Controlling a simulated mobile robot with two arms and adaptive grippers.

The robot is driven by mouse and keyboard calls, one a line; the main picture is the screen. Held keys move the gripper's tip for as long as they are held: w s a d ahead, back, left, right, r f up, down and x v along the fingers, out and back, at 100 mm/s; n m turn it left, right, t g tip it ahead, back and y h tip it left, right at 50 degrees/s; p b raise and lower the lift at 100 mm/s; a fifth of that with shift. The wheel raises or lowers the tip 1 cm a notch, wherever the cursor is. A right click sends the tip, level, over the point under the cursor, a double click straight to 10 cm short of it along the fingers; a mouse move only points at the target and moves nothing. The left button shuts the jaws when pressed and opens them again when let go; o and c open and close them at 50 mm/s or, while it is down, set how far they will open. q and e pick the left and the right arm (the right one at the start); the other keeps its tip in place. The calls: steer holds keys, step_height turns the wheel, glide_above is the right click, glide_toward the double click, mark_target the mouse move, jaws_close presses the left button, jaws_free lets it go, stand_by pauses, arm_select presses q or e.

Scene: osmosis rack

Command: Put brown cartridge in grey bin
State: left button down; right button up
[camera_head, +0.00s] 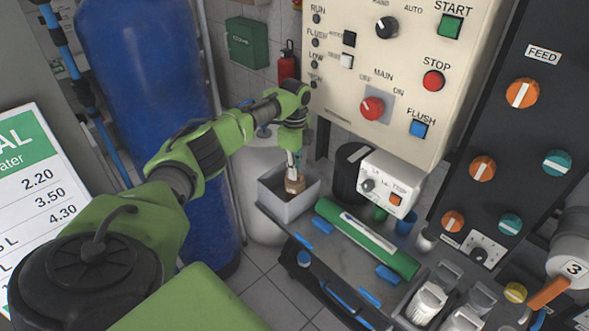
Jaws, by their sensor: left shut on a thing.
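My left gripper (293,165) reaches in on the green arm and points down over the grey bin. It is shut on the brown cartridge (295,184), a small brown piece at its fingertips. The cartridge shows inside the outline of the grey bin (287,212), a square open box at the left end of the dark bench. I cannot tell whether the cartridge touches the bin's floor. My right gripper is not in view.
A green tube (367,238) lies on the bench right of the bin. A small white control box (390,184) and a black cylinder (349,172) stand behind it. White canisters (427,303) are at front right. A cream panel (405,75) rises behind.

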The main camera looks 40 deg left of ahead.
arm_select(q)
steer(key=shift+f, duration=0.1)
steer(key=c, duration=2.1)
jaws_free()
steer(key=shift+r, duration=0.2)
steer(key=shift+w+r, duration=0.1)
steer(key=shift+r, duration=0.25)
step_height(320, 180, up, 11)
steer(key=b, duration=0.2)
